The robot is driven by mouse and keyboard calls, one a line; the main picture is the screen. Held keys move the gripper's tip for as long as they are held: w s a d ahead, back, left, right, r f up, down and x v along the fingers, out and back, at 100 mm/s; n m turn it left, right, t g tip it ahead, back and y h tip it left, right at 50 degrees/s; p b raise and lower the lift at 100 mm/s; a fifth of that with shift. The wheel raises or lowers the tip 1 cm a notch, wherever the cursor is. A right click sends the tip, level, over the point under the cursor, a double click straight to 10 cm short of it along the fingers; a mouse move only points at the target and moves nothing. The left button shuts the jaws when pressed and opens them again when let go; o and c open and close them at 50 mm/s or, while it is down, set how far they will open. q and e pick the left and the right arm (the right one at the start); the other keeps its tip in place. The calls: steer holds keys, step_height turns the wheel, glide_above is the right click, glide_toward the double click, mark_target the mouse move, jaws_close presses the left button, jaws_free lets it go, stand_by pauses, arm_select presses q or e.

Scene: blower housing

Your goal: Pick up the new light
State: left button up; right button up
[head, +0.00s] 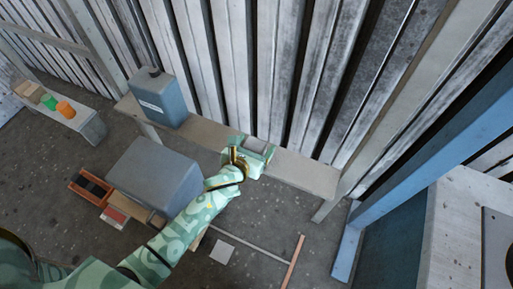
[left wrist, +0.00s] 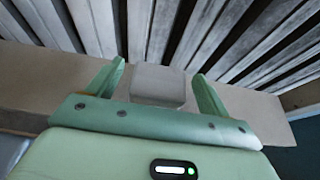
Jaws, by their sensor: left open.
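A pale grey-white block, which looks like the new light (head: 257,143), rests on the narrow shelf (head: 305,173) along the slatted wall. My left gripper (head: 254,150) is at the block, with its green fingers spread open. In the left wrist view the block (left wrist: 158,86) lies between the two fingers, with a gap on each side. It is not gripped. My right gripper is not in view.
A blue-grey box (head: 160,100) stands at the shelf's left end. A larger grey box (head: 154,175) stands on the floor, with small trays beside it. A bench (head: 88,125) holds several coloured items at far left. A blue post (head: 348,245) stands at right.

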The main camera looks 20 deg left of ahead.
arm_select(q)
steer(key=shift+w, duration=0.2)
steer(key=shift+c, duration=0.3)
steer(key=c, duration=1)
steer(key=shift+c, duration=0.2)
steer(key=shift+r, duration=0.1)
